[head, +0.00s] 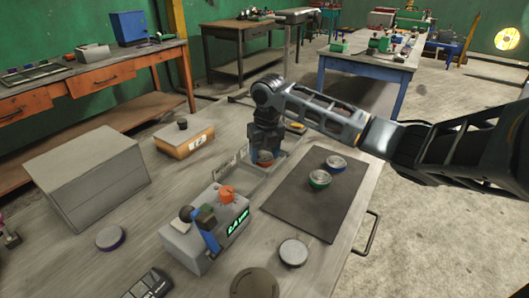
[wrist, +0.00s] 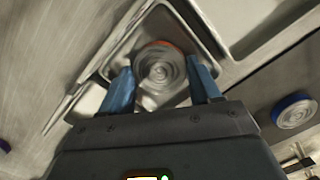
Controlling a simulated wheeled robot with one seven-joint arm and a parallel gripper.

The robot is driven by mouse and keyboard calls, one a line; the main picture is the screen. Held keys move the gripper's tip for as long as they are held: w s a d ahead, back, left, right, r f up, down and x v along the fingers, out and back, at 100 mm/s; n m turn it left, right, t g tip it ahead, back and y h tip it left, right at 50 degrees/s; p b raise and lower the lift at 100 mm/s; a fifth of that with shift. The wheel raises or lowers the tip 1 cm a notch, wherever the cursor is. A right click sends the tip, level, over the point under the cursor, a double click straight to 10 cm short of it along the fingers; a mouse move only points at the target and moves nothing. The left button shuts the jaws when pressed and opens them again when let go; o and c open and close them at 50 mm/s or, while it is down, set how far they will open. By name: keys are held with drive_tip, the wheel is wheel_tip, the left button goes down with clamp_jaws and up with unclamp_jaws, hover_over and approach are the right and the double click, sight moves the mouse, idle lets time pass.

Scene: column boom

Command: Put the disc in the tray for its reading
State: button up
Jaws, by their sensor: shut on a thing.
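My gripper (head: 264,150) reaches down over a shallow metal tray (head: 243,180) near the middle of the bench. It is shut on a grey disc with an orange-red rim (head: 265,157). In the wrist view the disc (wrist: 160,66) sits between my blue fingertips (wrist: 163,82), over a tray recess (wrist: 117,62). I cannot tell whether the disc touches the tray floor. A grey gauge (head: 190,240) with an orange knob and a blue lever stands in front. Its green display (head: 238,222) is too small to read surely.
A dark mat (head: 300,215) right of the tray carries a green-rimmed disc (head: 320,180) and a blue-rimmed disc (head: 336,163). Other discs lie at the front (head: 293,252) and left (head: 110,238). A grey case (head: 88,178) and a labelled box (head: 185,139) stand left.

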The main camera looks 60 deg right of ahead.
sight(266, 160)
drive_tip(key=shift+f, duration=0.2)
drive_tip(key=o, duration=1.2)
wheel_tip(266, 160, up, 12)
drive_tip(key=s+b, duration=0.1)
drive_tip(key=shift+a+r, duration=0.2)
drive_tip(key=shift+a, duration=0.25)
